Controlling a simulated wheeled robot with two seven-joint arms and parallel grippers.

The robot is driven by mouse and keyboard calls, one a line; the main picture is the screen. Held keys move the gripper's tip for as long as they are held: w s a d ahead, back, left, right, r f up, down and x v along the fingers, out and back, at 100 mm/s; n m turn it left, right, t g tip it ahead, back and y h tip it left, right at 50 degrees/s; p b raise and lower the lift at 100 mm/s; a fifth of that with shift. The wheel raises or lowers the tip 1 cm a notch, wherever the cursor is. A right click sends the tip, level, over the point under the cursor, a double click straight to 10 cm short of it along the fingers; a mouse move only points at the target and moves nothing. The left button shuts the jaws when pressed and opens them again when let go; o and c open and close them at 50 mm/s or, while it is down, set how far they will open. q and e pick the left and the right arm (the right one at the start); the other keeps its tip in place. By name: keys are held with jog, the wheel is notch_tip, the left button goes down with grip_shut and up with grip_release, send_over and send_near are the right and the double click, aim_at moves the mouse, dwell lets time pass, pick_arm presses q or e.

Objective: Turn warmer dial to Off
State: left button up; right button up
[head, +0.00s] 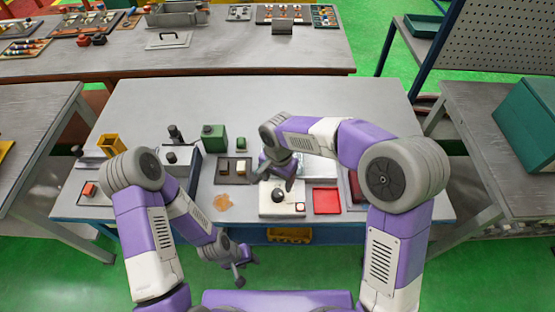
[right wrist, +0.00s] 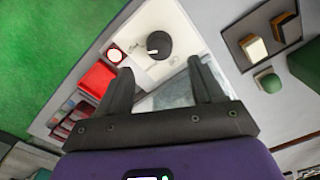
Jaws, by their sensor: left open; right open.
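The warmer is a white box (head: 270,212) on the near part of the table. Its round black dial (head: 278,196) shows on top, with a small red-rimmed round part (head: 300,207) at the right. My right gripper (head: 276,180) is open and empty, just above and behind the dial. In the right wrist view the dial (right wrist: 158,45) lies just beyond the open fingertips (right wrist: 159,66), with visible space around it. A pale mark shows on the dial, but its labels cannot be read. My left gripper (head: 246,273) is open and empty, low in front of the table edge.
A red tray (head: 326,201) lies right of the warmer. A dark tray with small blocks (head: 220,178), a green box (head: 213,137) and an orange patch (head: 223,202) are to its left. The back of the table (head: 240,100) is clear.

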aim_at(278, 192)
jog(key=shift+w+r, duration=0.2)
jog(key=shift+r, duration=0.05)
jog(key=shift+s+f, duration=0.1)
jog(key=shift+f, duration=0.25)
jog(key=f, duration=0.3)
jog(key=f+b, duration=0.1)
jog(key=f, duration=0.1)
jog(key=shift+s+f, duration=0.15)
jog(key=shift+s, duration=0.1)
jog(key=shift+f, duration=0.6)
jog(key=shift+w, duration=0.1)
jog(key=c, duration=1.1)
jog(key=shift+o, duration=0.2)
